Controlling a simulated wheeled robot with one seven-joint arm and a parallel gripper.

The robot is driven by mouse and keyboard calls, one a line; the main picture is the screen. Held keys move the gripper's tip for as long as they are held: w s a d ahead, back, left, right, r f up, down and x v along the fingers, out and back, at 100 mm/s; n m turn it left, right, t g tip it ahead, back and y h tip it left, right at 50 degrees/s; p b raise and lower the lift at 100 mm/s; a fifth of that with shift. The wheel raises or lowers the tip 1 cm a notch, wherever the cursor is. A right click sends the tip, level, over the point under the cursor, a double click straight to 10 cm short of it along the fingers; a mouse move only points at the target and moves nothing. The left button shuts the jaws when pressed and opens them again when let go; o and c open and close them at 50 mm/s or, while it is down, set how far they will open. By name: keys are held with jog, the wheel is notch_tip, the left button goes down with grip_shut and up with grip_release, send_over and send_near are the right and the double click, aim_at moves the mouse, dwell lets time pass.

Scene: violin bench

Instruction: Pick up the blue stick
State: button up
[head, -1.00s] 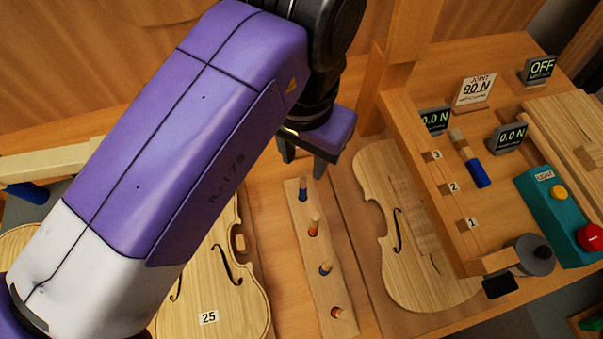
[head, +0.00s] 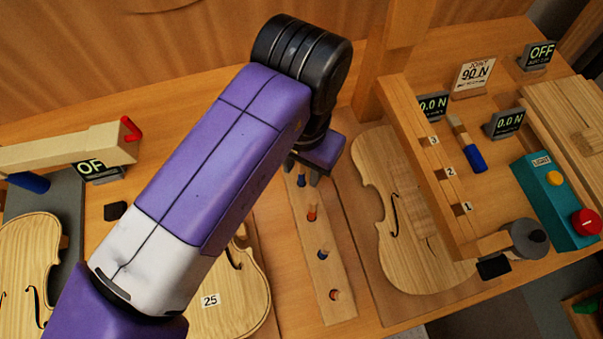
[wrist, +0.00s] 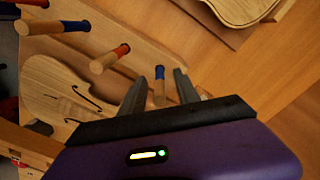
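The rack (head: 335,275) is a pale wooden strip holding several upright sticks with wooden tops and coloured bands. The farthest blue stick (head: 301,181) is partly hidden by my gripper (head: 304,173). Another blue stick (head: 322,251) stands nearer, between two red ones. In the wrist view, my gripper (wrist: 158,80) is open, with a finger on each side of a blue stick (wrist: 159,92); gaps show on both sides. A second blue stick (wrist: 45,27) is at the upper left there. I cannot tell which blue stick the task names.
A red stick (head: 312,212) is the nearest neighbour in the rack. A violin plate (head: 405,230) lies right of the rack, another plate (head: 235,300) left.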

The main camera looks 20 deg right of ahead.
jog(key=shift+c, duration=0.2)
grip_shut()
jog(key=shift+r, duration=0.1)
